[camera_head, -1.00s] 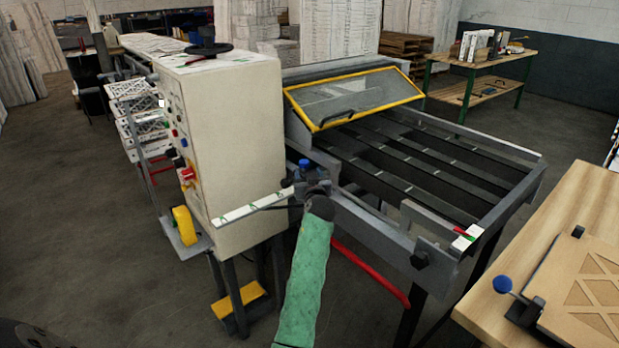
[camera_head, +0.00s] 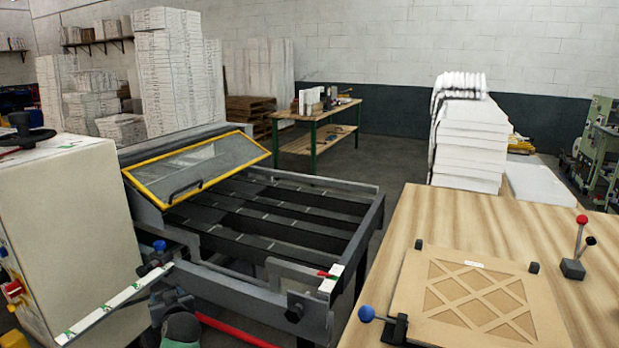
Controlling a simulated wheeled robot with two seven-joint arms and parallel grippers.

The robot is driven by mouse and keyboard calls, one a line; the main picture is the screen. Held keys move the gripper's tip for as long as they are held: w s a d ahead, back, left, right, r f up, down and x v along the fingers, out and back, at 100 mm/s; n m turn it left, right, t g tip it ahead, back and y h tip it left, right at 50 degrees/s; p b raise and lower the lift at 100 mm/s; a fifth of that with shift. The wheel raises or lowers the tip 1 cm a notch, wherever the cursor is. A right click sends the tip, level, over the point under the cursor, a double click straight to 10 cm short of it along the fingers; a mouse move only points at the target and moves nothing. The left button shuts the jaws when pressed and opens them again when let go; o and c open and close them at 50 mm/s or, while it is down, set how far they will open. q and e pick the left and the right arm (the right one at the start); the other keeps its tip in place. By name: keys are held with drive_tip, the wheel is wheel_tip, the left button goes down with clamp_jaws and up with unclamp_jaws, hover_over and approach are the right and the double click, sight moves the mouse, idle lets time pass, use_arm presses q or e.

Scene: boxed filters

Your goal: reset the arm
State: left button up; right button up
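Neither of my grippers can be made out in the head view. A green-sleeved, tube-like part with a dark end (camera_head: 182,328) shows at the bottom edge, in front of the machine; I cannot tell what it belongs to. A brown board with a lattice pattern (camera_head: 440,290) lies on the light wooden table (camera_head: 425,215) at the right. A blue-knobbed lever (camera_head: 366,313) stands at the board's left edge. A red-knobbed lever (camera_head: 580,230) stands farther right on the table.
A machine with a yellow-framed clear cover (camera_head: 195,165) and dark slatted bed (camera_head: 280,215) fills the left and middle. A white stack (camera_head: 470,140) stands behind the table. A green-legged bench (camera_head: 315,130) stands farther back, with open floor in front.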

use_arm(q)
drive_tip(key=s+d+f+m+g+h, duration=0.1)
drive_tip(key=s+d+f+h, duration=0.15)
drive_tip(key=s+f, duration=0.4)
drive_tip(key=s+d+f+m+g+h, duration=0.1)
drive_tip(key=s+d+f+m+g, duration=0.2)
drive_tip(key=s, duration=0.6)
drive_tip(key=s+d+f+h, duration=0.2)
drive_tip(key=s+d+f, duration=0.25)
drive_tip(key=s, duration=0.25)
drive_tip(key=s+d+f+m+g+h, duration=0.1)
drive_tip(key=s+d+m+g+h, duration=0.3)
drive_tip(key=s, duration=0.7)
drive_tip(key=s+d+f+g, duration=0.1)
drive_tip(key=s+d+f, duration=0.1)
drive_tip(key=s+d, duration=0.7)
drive_tip(key=s+d+f+g, duration=0.1)
drive_tip(key=s+f, duration=0.1)
drive_tip(key=f, duration=0.7)
drive_tip(key=s+d+f+g, duration=0.1)
drive_tip(key=s+d+f, duration=0.1)
drive_tip(key=f, duration=0.8)
drive_tip(key=shift+g+h, duration=0.3)
drive_tip(key=shift+h, duration=0.05)
